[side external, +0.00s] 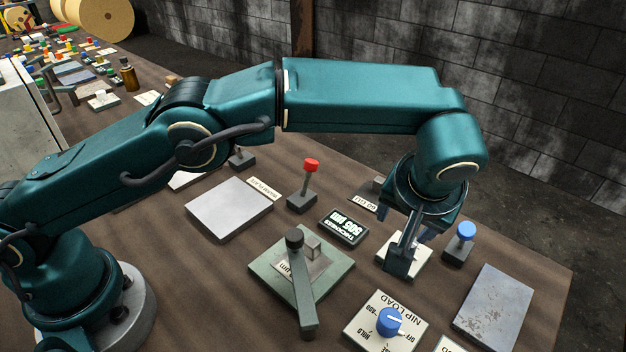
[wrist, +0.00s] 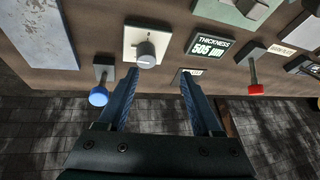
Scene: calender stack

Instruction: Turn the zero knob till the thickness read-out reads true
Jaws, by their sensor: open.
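The thickness read-out (wrist: 207,45) is a dark box with pale digits that read 505 µm in the wrist view. It also shows upside down in the side view (side external: 343,228). A grey round knob (wrist: 146,56) stands on a white plate (wrist: 134,36), just left of the read-out in the wrist view; I take it for the zero knob, though its label is not legible. My gripper (wrist: 160,78) is open, its fingers pointing toward the plate, with the knob between and just beyond the tips, nearer the left finger. In the side view my gripper (side external: 408,250) hides the knob; contact cannot be told.
A blue-topped lever (side external: 466,233) stands close beside my gripper, and a red-topped lever (side external: 310,168) stands beyond the read-out. A blue nip load knob (side external: 389,321), a green plate with a dark handle (side external: 303,318) and a worn metal plate (side external: 493,306) lie around.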

